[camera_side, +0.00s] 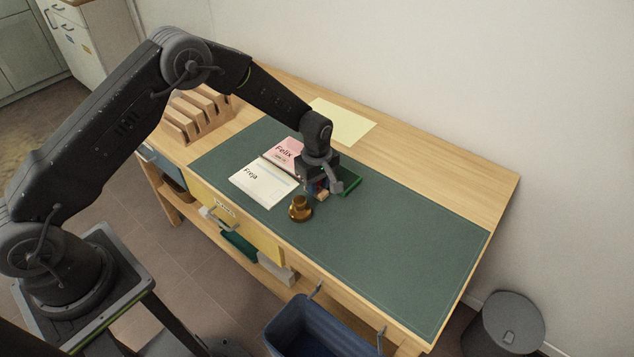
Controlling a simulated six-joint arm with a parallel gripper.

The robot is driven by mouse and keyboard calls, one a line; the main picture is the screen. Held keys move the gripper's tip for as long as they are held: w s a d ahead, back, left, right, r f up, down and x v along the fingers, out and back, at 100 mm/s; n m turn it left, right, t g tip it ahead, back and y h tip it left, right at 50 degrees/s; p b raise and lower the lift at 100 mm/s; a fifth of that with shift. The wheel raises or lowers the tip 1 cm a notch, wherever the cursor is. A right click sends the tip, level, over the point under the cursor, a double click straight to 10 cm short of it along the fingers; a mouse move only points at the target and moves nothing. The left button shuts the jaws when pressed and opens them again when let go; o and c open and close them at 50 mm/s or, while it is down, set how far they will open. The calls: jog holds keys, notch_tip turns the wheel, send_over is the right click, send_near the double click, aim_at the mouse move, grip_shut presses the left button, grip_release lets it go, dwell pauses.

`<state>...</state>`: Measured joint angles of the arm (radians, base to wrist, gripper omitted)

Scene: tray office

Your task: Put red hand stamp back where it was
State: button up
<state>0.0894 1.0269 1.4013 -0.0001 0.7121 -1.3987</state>
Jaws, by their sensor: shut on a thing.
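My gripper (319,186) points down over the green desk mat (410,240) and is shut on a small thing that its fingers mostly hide. A little dark red shows between the fingers, which fits the red hand stamp (315,187). I cannot tell whether the stamp touches the surface below it. A green flat pad or box (350,180) lies just right of the gripper. A small light wooden piece (323,195) shows just below the fingers, and I cannot tell if it is separate.
A brass round object (300,209) stands close in front of the gripper. A "Freja" paper (263,186) and pink "Felix" paper (284,152) lie left. A wooden rack (197,115) stands back left; a yellow sheet (343,121) lies behind. The mat's right side is clear.

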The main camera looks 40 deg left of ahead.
jog(key=o, duration=0.8)
jog(key=shift+f, duration=0.1)
notch_tip(320, 180, up, 12)
jog(key=shift+r, duration=0.2)
jog(key=s+a+r+m+t, duration=0.1)
jog(key=s+r+m, duration=0.2)
jog(key=s+r, duration=0.45)
jog(key=s+a+r+m+t, duration=0.2)
jog(key=s+r+m, duration=0.25)
jog(key=r, duration=0.55)
jog(key=shift+s+a+r+m+t, duration=0.4)
jog(key=shift+s+m, duration=0.85)
jog(key=shift+s, duration=1.9)
jog(key=shift+s+a+r+m+t, duration=0.15)
jog(key=shift+s+r+m+t, duration=0.75)
jog(key=shift+s, duration=2.3)
jog(key=shift+s+a+r+m, duration=0.2)
jog(key=shift+s+m, duration=1.4)
jog(key=shift+s, duration=1.55)
